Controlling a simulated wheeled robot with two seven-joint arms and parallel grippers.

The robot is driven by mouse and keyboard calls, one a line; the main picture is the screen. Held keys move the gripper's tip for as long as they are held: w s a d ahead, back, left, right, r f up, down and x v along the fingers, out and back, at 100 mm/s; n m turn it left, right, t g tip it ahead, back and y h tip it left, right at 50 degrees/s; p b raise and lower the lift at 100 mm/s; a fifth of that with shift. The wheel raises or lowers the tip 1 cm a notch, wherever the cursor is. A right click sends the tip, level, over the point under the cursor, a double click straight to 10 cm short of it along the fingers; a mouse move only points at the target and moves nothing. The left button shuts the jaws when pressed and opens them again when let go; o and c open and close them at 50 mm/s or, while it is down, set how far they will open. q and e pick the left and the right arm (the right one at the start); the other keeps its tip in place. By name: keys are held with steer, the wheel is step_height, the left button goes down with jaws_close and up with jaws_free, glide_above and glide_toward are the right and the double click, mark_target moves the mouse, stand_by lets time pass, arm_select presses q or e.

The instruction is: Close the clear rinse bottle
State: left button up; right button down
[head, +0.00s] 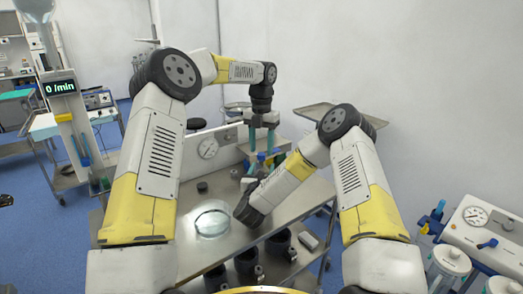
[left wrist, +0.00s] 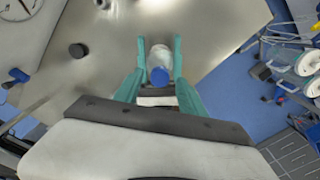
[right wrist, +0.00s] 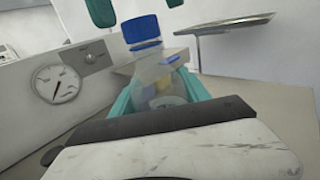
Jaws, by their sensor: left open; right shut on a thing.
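The clear rinse bottle (right wrist: 160,80) stands slightly tilted between the teal fingers of my right gripper (right wrist: 162,92), which is shut on it. A blue cap (right wrist: 141,30) is at the top of its neck; I cannot tell how tightly it sits. In the left wrist view the blue cap (left wrist: 160,77) and part of the clear bottle (left wrist: 160,56) show between the spread fingers of my left gripper (left wrist: 160,42). In the head view my left gripper (head: 262,150) points down, open, above the steel table; my right arm largely hides the bottle and right gripper there.
A round glass dish (head: 212,221) and a small dark cap-like piece (head: 202,187) are on the steel table (head: 185,240). A panel with a dial (head: 208,148) stands behind. A steel tray (head: 326,114) is at the back right.

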arm_select(q)
steer(key=shift+r, duration=1.6)
steer(key=shift+c, duration=0.5)
